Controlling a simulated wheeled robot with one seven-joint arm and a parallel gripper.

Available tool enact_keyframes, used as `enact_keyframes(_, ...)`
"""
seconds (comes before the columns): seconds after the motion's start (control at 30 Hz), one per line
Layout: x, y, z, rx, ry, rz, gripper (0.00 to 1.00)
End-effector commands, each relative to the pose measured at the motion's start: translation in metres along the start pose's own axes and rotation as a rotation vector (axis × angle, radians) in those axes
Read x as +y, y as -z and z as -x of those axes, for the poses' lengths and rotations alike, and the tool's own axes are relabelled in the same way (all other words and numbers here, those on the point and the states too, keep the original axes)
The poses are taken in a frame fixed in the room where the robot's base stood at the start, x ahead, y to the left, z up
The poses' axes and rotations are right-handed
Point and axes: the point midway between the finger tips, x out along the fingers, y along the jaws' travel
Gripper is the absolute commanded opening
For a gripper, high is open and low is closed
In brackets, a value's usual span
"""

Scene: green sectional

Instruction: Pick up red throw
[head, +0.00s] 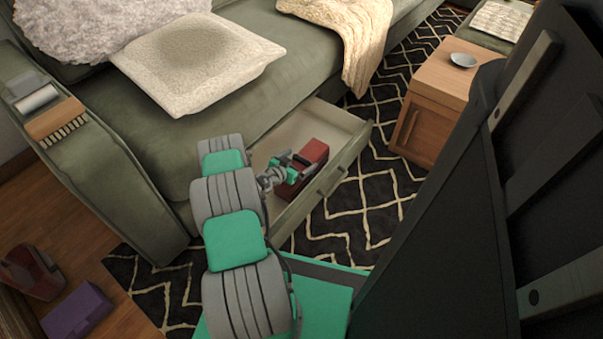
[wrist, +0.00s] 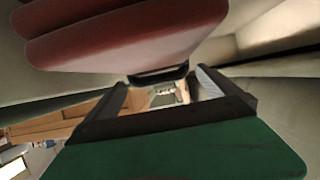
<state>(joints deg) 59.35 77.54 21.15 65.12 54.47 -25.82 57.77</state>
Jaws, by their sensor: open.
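The red throw (head: 314,151) is a folded dark red bundle inside the open drawer (head: 338,113) under the green sofa. In the wrist view, its red layered folds (wrist: 130,38) fill the upper left and middle, very close to the camera. My gripper (head: 287,167) is down in the drawer, right at the throw's left side in the head view. In the wrist view, my open gripper (wrist: 170,92) has its dark fingers below the folds. I cannot tell whether they touch the throw. My arm hides part of the drawer in the head view.
The sofa (head: 150,150) stands behind the drawer, with a cream pillow (head: 198,62) and a cream blanket (head: 350,30) on it. A wooden side table (head: 432,95) is to the right. A patterned rug (head: 375,195) lies in front. A purple box (head: 76,310) is at lower left.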

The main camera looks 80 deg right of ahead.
Motion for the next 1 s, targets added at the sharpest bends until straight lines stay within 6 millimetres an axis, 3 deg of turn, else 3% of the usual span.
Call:
enact_keyframes(0.1,0.002,-0.004,-0.019,-0.001,-0.003,-0.001,1.00)
enact_keyframes(0.37,0.002,0.000,-0.022,-0.002,-0.003,0.000,0.98)
enact_keyframes(1.0,0.002,-0.001,-0.021,-0.002,-0.003,0.000,0.46)
